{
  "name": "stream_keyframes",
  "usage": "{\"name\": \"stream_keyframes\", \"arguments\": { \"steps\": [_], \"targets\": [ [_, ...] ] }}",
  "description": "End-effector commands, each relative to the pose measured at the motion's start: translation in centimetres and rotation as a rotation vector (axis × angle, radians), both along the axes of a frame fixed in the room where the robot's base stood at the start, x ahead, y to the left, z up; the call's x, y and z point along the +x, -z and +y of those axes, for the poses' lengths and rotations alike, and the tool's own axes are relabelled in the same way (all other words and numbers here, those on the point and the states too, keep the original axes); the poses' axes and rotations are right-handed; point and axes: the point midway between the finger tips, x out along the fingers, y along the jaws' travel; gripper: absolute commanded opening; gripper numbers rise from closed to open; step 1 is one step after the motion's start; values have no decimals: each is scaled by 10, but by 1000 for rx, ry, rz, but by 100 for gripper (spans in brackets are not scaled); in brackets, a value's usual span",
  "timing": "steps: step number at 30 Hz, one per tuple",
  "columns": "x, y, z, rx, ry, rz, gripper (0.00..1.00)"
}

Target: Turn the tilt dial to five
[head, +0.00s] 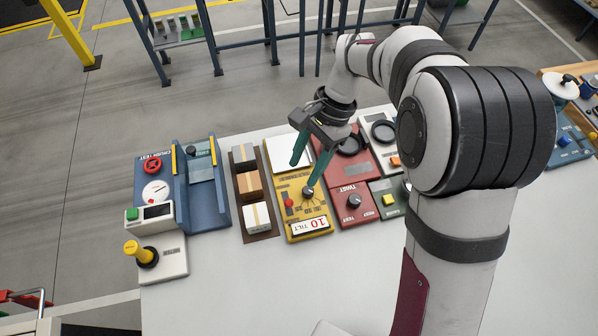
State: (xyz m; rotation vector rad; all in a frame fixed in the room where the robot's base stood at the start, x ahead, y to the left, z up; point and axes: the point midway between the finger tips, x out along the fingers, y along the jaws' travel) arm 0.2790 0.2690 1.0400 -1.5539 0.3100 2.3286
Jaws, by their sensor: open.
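The tilt dial (308,195) is a small dark knob on the yellow panel (292,222). A white plate (310,226) at the panel's near edge reads "10 TILT" in red and black. The numbers around the dial are too small to read. My gripper (302,177) is open, its two green fingers pointing down over the yellow panel. The right fingertip overlaps the far edge of the dial in the picture; I cannot tell whether it touches. The left finger is farther up and left. Nothing shows between the fingers.
A red knob (288,202) is left of the dial. The red twist panel (353,222) with its dark knob is close on the right. A brown tray of boxes (257,238) and a blue test station (218,212) are left. White table (340,275) is clear in front.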

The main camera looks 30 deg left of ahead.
Motion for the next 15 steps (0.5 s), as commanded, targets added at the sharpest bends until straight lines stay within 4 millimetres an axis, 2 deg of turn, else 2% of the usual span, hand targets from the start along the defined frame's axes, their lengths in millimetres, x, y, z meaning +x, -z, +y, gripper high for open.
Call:
{"name": "stream_keyframes", "arguments": {
  "steps": [3,6,10,15],
  "targets": [
    [-14,34,5,-3,-2,5,56],
    [-23,58,8,-3,-1,3,56],
    [-31,80,12,-2,0,2,56],
    [-35,91,14,0,1,-1,56]
  ]
}}
